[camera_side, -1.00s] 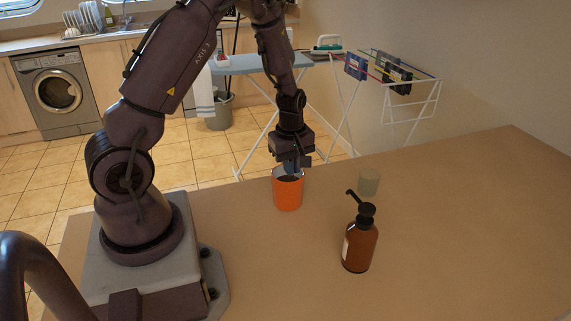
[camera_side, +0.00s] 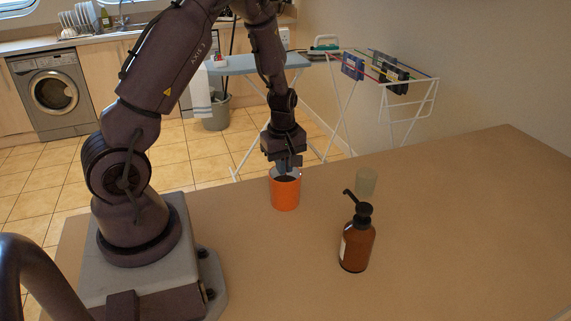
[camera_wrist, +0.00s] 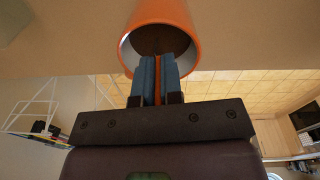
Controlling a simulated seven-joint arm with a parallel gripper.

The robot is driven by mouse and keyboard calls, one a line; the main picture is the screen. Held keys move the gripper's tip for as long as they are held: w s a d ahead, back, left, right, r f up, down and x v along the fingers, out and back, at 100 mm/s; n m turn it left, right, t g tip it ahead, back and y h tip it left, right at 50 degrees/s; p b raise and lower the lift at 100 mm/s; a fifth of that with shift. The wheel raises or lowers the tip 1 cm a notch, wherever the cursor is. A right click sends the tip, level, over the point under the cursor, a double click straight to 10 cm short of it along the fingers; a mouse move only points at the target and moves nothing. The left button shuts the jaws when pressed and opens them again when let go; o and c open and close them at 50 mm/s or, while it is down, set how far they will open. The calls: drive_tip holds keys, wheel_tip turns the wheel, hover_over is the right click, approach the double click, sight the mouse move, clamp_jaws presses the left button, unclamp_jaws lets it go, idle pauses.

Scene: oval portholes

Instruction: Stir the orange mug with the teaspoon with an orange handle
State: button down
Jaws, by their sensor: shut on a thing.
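The orange mug (camera_side: 285,197) stands upright on the table, below my gripper (camera_side: 288,168). In the wrist view the mug (camera_wrist: 160,14) is at the top, with its rim and dark inside facing me. My gripper's blue fingers (camera_wrist: 157,72) are shut on a thin orange strip, the handle of the teaspoon (camera_wrist: 158,66), and point into the mug's mouth. The fingertips are at or just inside the rim. The spoon's bowl is hidden by the mug and the fingers.
A brown pump bottle (camera_side: 357,242) stands on the table (camera_side: 460,230) to the right of the mug. A pale cup (camera_side: 366,182) stands behind the bottle. The right side of the table is clear.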

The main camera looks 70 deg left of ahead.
drive_tip(key=shift+r, duration=4.45)
drive_tip(key=shift+r, duration=1.5)
